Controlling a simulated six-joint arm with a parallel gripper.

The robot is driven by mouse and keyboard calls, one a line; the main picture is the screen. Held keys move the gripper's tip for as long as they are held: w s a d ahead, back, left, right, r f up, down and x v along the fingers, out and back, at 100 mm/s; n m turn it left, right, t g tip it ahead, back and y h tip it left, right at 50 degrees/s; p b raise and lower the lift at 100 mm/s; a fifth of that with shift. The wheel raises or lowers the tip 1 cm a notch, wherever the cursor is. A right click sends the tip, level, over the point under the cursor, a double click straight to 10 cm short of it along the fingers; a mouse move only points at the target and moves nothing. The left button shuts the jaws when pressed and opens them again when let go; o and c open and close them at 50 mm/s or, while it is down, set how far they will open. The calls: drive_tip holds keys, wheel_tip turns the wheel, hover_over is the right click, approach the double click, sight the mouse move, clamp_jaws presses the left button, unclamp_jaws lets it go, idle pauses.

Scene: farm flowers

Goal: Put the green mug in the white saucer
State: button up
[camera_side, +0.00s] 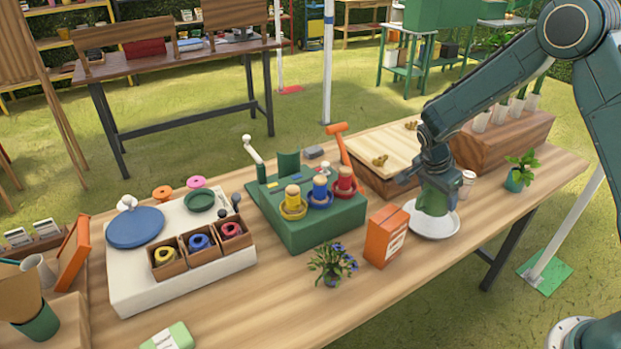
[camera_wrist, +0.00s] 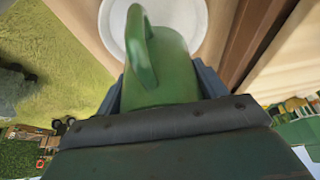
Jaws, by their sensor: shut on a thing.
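The green mug (camera_side: 432,200) is in my gripper (camera_side: 428,181), upright and over the white saucer (camera_side: 436,231) on the wooden table. In the wrist view the green mug (camera_wrist: 165,70) sits between the fingers of my gripper (camera_wrist: 163,90), with its handle toward the top of the picture. The white saucer (camera_wrist: 197,12) shows around and beyond the mug there. My gripper is shut on the mug. I cannot tell whether the mug's base touches the saucer, since the mug hides the saucer's middle.
An orange box (camera_side: 386,237) stands just left of the saucer. A small jar (camera_side: 466,184) and a potted plant (camera_side: 519,171) stand to its right. A wooden crate (camera_side: 384,183) is behind. A flowering plant (camera_side: 333,262) and a green stand (camera_side: 306,232) are further left. Table front right is clear.

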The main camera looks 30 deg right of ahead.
sight(428, 190)
drive_tip(key=shift+f, duration=1.95)
drive_tip(key=shift+f, duration=0.15)
drive_tip(key=o, duration=1.2)
drive_tip(key=shift+c, duration=0.2)
drive_tip(key=shift+r, duration=0.2)
drive_tip(key=v, duration=1.2)
